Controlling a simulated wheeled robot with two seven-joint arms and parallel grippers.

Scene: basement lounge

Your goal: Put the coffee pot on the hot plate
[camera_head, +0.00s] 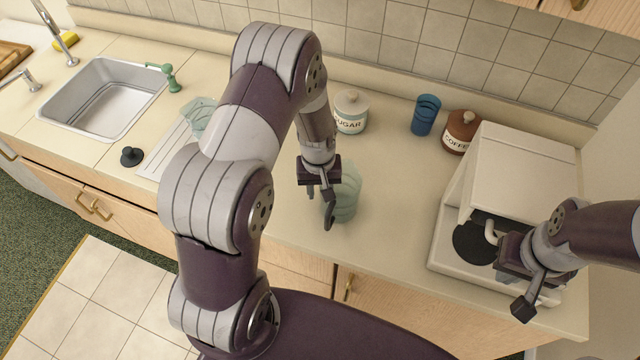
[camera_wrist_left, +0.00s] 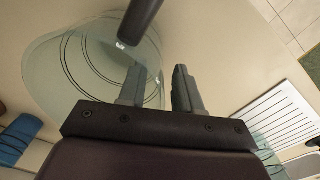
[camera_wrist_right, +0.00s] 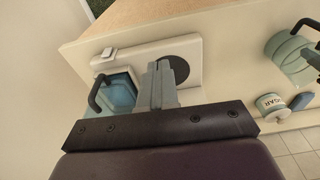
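The coffee pot (camera_head: 346,190) is pale green glass and stands on the counter. Its dark handle (camera_wrist_left: 141,20) shows ahead of my left fingers in the left wrist view. My left gripper (camera_head: 328,195) is at the pot's left side, open, and partly hides it; whether it touches is unclear. The hot plate (camera_head: 472,243) is a black disc on the white coffee machine's base, bare in the right wrist view (camera_wrist_right: 182,74). My right gripper (camera_wrist_right: 162,75) is empty, its fingers together, in front of the machine at its right side.
The white coffee machine (camera_head: 525,165) stands at the right end. A teal vessel with a black handle (camera_wrist_right: 118,90) is beside the hot plate. A sugar jar (camera_head: 351,112), blue cup (camera_head: 425,115) and coffee jar (camera_head: 460,131) line the back. Counter between pot and machine is clear.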

